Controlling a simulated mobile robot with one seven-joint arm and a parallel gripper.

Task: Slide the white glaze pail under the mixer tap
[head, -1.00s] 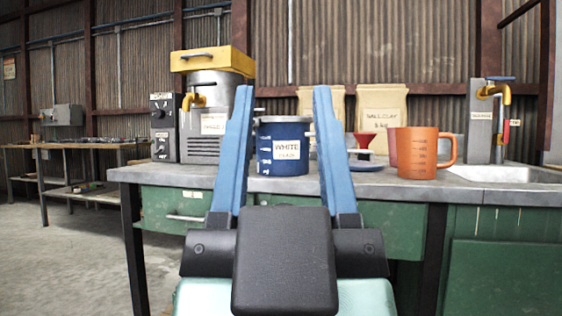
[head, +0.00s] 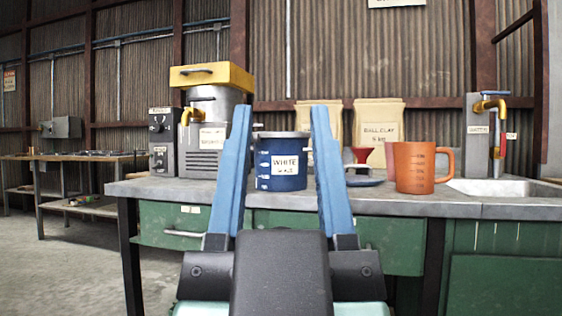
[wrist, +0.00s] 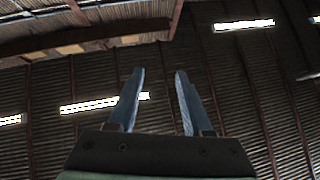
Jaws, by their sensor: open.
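The white glaze pail (head: 281,162) is a blue pail with a label reading WHITE. It stands upright on the workbench in the head view. The mixer (head: 208,130), a steel tank with a yellow top, stands to its left, with a brass tap (head: 193,115) on the tank's left side. The pail is not under this tap. My gripper (head: 280,108) is open and empty, in front of the bench, with its blue fingers framing the pail in the picture. In the wrist view my gripper (wrist: 158,72) shows only wall and roof between its fingers.
An orange measuring jug (head: 415,166), a red funnel (head: 361,158) and paper clay bags (head: 378,125) are to the pail's right. A sink (head: 490,187) with another brass tap is at the far right. Bare bench top (head: 150,188) shows at the left front.

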